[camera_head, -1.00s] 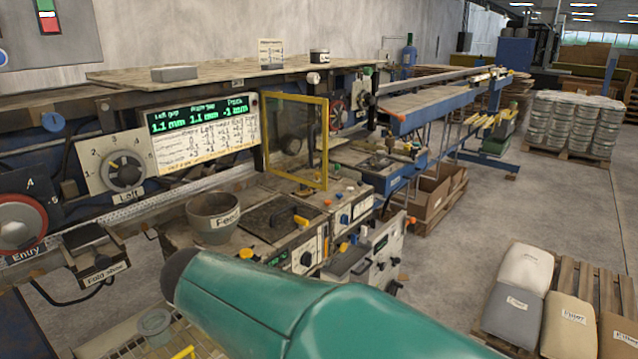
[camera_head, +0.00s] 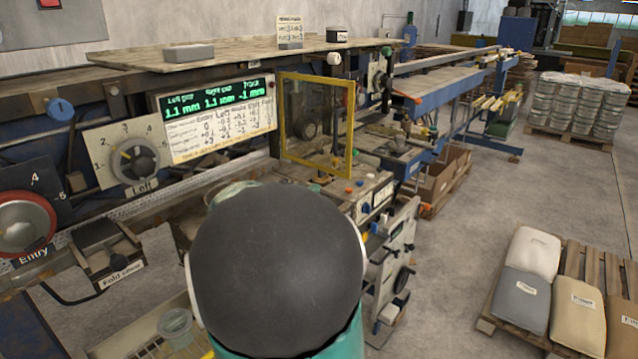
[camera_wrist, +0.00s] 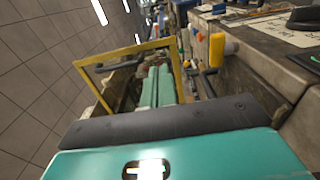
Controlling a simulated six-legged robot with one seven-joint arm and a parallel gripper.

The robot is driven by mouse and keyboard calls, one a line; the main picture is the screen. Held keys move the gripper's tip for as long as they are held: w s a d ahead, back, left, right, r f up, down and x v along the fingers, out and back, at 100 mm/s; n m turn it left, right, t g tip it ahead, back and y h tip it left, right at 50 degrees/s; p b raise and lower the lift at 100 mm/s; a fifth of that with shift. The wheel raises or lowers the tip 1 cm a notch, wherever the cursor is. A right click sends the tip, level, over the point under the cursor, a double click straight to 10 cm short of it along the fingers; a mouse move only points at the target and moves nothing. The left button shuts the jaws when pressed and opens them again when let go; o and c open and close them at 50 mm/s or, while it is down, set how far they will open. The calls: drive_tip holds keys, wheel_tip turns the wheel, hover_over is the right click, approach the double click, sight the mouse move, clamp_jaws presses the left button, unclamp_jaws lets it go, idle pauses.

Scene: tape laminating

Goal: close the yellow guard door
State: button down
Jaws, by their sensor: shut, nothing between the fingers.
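The yellow guard door (camera_head: 350,128) is a yellow frame around a see-through pane. In the head view it stands upright, out from the machine front at the right of the lit readout panel, and looks open. In the wrist view its yellow frame (camera_wrist: 123,53) is beyond my gripper, slanted, with a visible gap in front of it. My gripper (camera_wrist: 165,122) shows only as a teal hand with a dark front edge at the bottom of the wrist view. It is shut and empty. In the head view my arm's dark rounded end hides the gripper and the area below the door.
The readout panel (camera_head: 215,118) and left dial (camera_head: 134,160) are left of the door. In the wrist view, an orange-yellow knob (camera_wrist: 222,47) sticks out from a worn block right of the door. Sacks on a pallet (camera_head: 535,285) lie at right, with open floor between.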

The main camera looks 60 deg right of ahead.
sight(349, 169)
drive_tip(key=d, duration=0.4)
drive_tip(key=s+d, duration=0.1)
drive_tip(key=d, duration=0.7)
drive_tip(key=shift+s+d, duration=0.4)
drive_tip(key=shift+d, duration=0.2)
